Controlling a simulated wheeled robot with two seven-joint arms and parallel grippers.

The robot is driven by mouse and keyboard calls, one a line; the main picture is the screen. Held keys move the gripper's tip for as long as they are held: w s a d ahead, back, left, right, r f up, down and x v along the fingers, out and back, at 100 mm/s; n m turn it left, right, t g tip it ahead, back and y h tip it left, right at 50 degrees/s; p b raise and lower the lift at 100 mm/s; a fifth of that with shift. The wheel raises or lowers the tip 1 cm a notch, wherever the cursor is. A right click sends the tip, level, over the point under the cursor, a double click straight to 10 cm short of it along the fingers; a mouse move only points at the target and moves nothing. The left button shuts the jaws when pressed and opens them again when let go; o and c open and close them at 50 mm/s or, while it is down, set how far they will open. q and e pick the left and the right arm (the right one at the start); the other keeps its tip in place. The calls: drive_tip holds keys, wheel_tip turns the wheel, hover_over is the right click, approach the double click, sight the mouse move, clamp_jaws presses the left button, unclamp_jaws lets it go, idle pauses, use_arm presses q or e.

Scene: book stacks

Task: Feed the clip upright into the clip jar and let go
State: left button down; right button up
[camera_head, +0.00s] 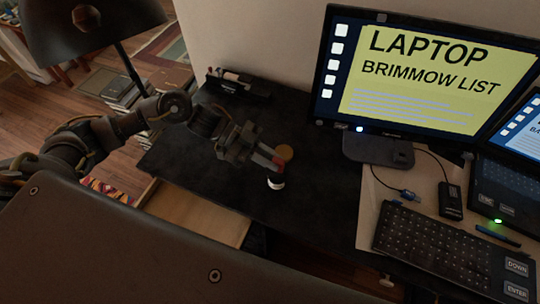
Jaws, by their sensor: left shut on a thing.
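My left gripper (272,164) reaches in from the left over the black desk and is shut on a small red thing, which looks like the clip (268,161). Its lower part and exact tilt are hard to make out. A small round container with a white side (276,184), perhaps the clip jar, stands on the desk just below the gripper in the picture. I cannot tell whether the clip touches it. A round orange-brown disc (285,152) shows just beyond the fingertips. My right gripper is not in view.
A monitor (420,75) stands at the back right on a dark base. A black pen holder (238,85) sits at the back left. The desk (325,200) is bare right of the jar.

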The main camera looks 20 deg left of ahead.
use_arm(q)
drive_tip(key=shift+f+b, duration=0.45)
drive_tip(key=shift+f, duration=0.65)
drive_tip(key=c, duration=1.3)
unclamp_jaws()
drive_tip(key=b+v, duration=0.2)
drive_tip(key=v, duration=0.8)
drive_tip(key=shift+a+r, duration=0.2)
drive_tip(key=shift+a, duration=0.15)
